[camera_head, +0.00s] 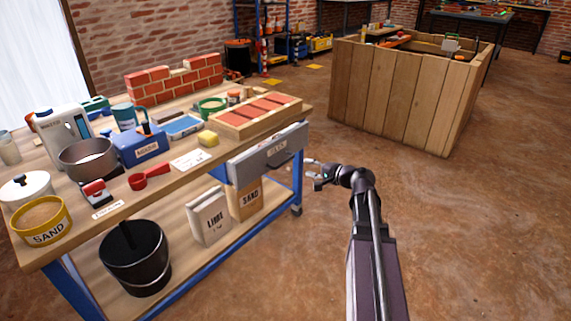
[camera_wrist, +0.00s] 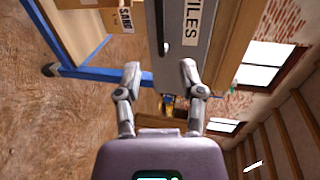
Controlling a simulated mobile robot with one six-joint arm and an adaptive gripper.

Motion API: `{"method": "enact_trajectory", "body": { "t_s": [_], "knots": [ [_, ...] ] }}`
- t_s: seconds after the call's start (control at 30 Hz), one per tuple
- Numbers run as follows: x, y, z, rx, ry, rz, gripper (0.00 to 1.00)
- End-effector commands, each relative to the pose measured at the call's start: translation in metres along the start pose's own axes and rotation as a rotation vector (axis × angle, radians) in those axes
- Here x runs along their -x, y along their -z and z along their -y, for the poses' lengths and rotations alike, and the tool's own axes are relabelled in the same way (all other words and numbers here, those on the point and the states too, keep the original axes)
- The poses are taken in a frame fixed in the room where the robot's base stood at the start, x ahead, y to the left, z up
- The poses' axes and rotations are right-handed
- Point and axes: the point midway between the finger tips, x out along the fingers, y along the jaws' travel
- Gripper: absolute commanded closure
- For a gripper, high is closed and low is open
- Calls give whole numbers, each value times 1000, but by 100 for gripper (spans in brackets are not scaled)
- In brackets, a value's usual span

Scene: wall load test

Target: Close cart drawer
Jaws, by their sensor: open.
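The cart drawer (camera_head: 270,152) is a grey-fronted drawer with a label, under the right end of the wooden cart top (camera_head: 175,165). It stands out from the cart's side, so it looks open. My gripper (camera_head: 314,174) is just right of the drawer front, apart from it as far as I can tell. In the wrist view the drawer front (camera_wrist: 184,60), labelled "TILES", lies ahead, turned sideways. There my gripper (camera_wrist: 160,75) has its two fingers spread, with nothing between them. A dark handle shows below the label in the head view.
The cart top holds a brick tray (camera_head: 258,113), a mixing bowl (camera_head: 88,160), a blue box (camera_head: 142,147) and other items. LIME (camera_head: 209,217) and SAND bags and a black bucket (camera_head: 135,258) stand on the lower shelf. A wooden crate (camera_head: 395,98) stands behind right. The floor at right is clear.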

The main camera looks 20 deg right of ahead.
Motion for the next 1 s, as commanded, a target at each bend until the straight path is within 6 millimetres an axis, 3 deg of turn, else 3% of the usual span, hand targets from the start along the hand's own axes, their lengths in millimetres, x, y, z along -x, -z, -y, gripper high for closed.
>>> {"method": "enact_trajectory", "body": {
  "t_s": [0.6, 1.0],
  "knots": [
    [-93, 0, -1, 0, 0, 2, 49],
    [-110, -1, 0, -1, 0, 1, 49]
  ]
}}
